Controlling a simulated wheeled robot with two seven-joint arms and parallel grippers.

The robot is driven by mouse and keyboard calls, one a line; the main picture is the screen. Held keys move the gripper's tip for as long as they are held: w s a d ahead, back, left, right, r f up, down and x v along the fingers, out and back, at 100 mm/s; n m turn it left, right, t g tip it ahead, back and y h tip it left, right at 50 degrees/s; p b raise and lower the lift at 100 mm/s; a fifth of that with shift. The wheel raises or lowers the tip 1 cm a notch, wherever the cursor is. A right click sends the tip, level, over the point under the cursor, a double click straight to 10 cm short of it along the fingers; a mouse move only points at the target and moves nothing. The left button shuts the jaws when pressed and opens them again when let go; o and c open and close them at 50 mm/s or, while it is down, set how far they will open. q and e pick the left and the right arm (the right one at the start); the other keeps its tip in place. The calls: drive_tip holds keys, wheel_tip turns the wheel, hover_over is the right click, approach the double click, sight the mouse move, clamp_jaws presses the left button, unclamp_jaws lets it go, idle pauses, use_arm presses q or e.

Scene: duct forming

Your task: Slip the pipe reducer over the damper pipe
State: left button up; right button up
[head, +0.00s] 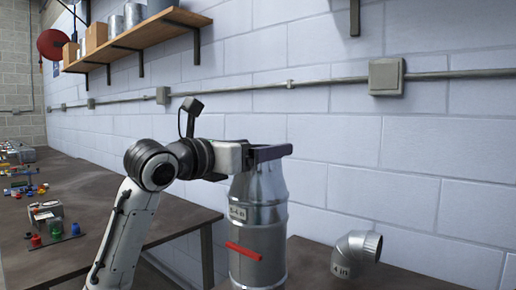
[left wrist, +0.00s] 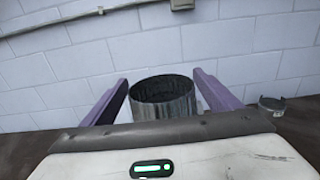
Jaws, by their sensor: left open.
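The pipe reducer (head: 259,187) is a shiny metal piece with a label and a narrower top. It stands upright on the damper pipe (head: 262,262), a metal cylinder with a red handle (head: 244,251). Their edges meet in the head view; I cannot tell how far they overlap. My left gripper (head: 262,160) is open at the reducer's top, with one finger on each side. In the left wrist view, the reducer's open round top (left wrist: 163,108) shows between the two purple fingers (left wrist: 160,78), with gaps on both sides. My right gripper is not in view.
A metal elbow (head: 357,252) marked 4 in lies on the dark table at right. Another table (head: 165,222) at left holds small colored parts. A wooden shelf (head: 135,38) with boxes and cans, a conduit and a wall box (head: 386,76) are on the wall behind.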

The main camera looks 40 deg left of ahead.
use_arm(q)
drive_tip(key=s+b, duration=0.2)
drive_tip(key=s, duration=0.8)
drive_tip(key=shift+s+a+b, duration=0.15)
drive_tip(key=shift+a+b, duration=0.2)
drive_tip(key=shift+a, duration=0.05)
